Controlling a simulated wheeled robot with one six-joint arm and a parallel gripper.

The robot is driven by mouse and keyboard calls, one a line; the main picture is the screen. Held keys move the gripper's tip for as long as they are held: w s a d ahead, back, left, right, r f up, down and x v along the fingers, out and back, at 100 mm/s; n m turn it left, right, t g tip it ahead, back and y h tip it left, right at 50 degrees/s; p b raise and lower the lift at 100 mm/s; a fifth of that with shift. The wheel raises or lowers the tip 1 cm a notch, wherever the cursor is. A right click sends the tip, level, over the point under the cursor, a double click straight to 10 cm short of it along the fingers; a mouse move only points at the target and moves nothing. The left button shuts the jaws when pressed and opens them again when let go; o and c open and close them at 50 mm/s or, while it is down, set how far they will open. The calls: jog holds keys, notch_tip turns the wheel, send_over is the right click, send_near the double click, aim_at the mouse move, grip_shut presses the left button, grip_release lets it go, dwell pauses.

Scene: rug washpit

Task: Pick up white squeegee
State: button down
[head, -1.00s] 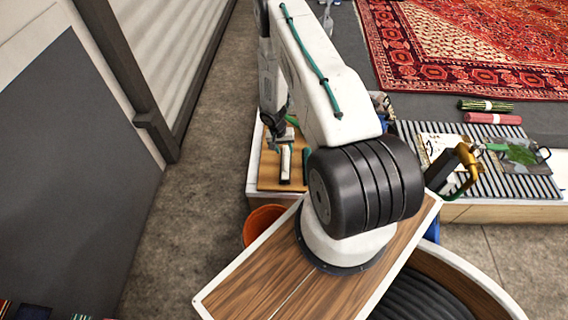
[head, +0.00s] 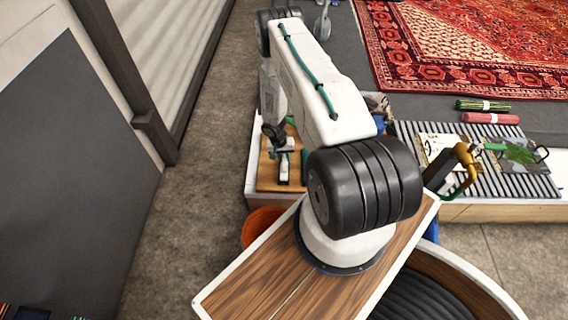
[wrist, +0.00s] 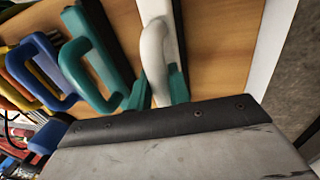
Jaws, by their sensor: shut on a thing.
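The white squeegee (wrist: 156,50) has a curved white loop handle and a dark strip along its body. It lies on a wooden board, and its white and black shape also shows in the head view (head: 284,167). My gripper (wrist: 158,90) has its teal fingertips on both sides of the white handle and is shut on it. In the head view my gripper (head: 282,147) is low over the board at the squeegee. I cannot tell any gap between squeegee and board.
A teal-handled squeegee (wrist: 88,75) lies just left of the white one, with blue (wrist: 50,75) and orange handles beyond. The wooden board (head: 268,176) sits near the platform's left end. An orange bucket (head: 262,222) stands below. A slatted rack (head: 545,186) with tools is right.

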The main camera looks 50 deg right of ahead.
jog(key=shift+r, duration=0.1)
notch_tip(320, 180, up, 10)
jog(key=shift+f, duration=0.1)
dwell(0.4)
jog(key=c, duration=2.2)
grip_release()
